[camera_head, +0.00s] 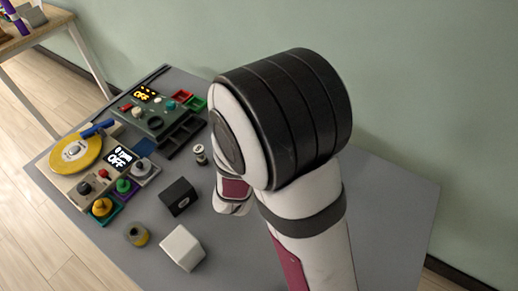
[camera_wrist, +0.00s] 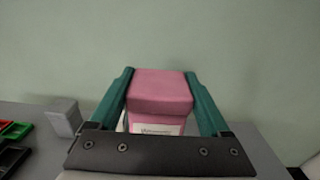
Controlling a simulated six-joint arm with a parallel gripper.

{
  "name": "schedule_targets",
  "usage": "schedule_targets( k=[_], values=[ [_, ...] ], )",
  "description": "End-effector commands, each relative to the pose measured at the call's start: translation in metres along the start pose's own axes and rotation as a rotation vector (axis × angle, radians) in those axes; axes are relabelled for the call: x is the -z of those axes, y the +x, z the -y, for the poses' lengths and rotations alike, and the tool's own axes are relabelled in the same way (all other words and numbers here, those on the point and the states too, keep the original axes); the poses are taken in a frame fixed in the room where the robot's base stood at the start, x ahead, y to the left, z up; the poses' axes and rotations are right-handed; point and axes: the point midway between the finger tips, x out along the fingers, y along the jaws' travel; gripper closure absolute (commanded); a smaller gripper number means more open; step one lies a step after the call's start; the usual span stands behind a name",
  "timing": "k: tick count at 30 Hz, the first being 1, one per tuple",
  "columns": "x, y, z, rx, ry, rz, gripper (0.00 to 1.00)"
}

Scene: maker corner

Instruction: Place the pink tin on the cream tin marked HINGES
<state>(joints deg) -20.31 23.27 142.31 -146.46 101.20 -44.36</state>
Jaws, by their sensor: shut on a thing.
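My gripper (camera_wrist: 160,78) shows in the wrist view, its two teal fingers shut on the sides of a pink tin (camera_wrist: 163,105). The pink tin is upright between the fingers, with a pale label low on its near face; the lettering is too small to read. A sliver of something pale shows at its lower left, mostly hidden. I cannot pick out the cream tin marked HINGES in either view. In the head view my arm hides the gripper and the pink tin. I cannot tell whether the pink tin touches anything beneath it.
The grey table (camera_head: 385,205) is bare at right. At left are a yellow disc (camera_head: 73,152), a control box reading OFF (camera_head: 121,157) and dark trays (camera_head: 178,136). A black box (camera_head: 178,196), a white block (camera_head: 182,248) and a tape roll (camera_head: 136,234) stand in front. A wall is behind.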

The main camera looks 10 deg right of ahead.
Motion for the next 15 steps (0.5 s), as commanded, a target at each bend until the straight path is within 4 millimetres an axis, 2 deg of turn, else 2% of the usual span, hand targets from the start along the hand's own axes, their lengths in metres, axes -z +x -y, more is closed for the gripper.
schedule_targets(
  k=[1, 3, 6, 8, 15],
  values=[
    [-0.015, 0.011, 0.009, 0.014, 0.008, 0.005, 0.78],
    [-0.029, 0.022, 0.016, 0.018, 0.006, 0.003, 0.78],
    [-0.033, 0.028, 0.014, 0.018, 0.000, 0.000, 0.78],
    [-0.025, 0.025, 0.001, 0.016, -0.003, -0.003, 0.78],
    [0.019, 0.009, -0.070, 0.016, -0.001, -0.002, 0.78]
  ],
)
